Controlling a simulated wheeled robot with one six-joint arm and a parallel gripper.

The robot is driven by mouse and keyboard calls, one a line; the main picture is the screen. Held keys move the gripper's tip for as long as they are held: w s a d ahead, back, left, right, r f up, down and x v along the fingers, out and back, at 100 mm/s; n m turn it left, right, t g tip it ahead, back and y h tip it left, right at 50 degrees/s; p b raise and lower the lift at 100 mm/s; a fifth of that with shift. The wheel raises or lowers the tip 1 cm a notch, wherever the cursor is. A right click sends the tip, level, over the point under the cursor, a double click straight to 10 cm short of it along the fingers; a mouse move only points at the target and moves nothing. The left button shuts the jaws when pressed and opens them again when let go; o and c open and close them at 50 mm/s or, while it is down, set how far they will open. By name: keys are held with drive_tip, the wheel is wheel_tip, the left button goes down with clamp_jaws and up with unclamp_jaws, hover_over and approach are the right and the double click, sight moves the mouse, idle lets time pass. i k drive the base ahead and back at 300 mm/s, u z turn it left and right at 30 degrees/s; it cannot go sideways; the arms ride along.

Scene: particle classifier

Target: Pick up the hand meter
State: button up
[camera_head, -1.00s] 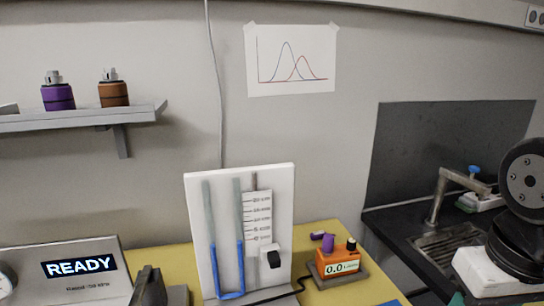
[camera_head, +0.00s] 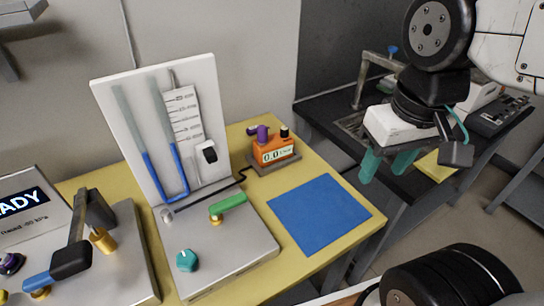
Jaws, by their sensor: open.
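The hand meter (camera_head: 272,152) is a small orange box with a display reading 0.0 and a purple part and a black knob on top. It sits in a grey holder (camera_head: 276,168) at the back right of the yellow table, beside the manometer board. A black cable runs from near it toward the board's base. My gripper (camera_head: 388,163) has green fingers pointing down, spread apart and empty. In the picture it is to the right of the meter, clear of it, in front of the dark sink counter.
A blue mat (camera_head: 318,213) lies bare on the yellow table (camera_head: 347,249) in front of the meter. The white manometer board (camera_head: 130,135) stands left of the meter, above a grey panel (camera_head: 225,258) with green handles. A tap (camera_head: 362,80) stands on the counter behind my arm.

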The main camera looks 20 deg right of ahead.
sight(277, 148)
drive_tip(key=k, duration=1.2)
drive_tip(key=z, duration=0.8)
drive_tip(key=i, duration=1.3)
drive_tip(key=u, duration=0.95)
drive_tip(key=i, duration=0.35)
drive_tip(key=u, duration=0.35)
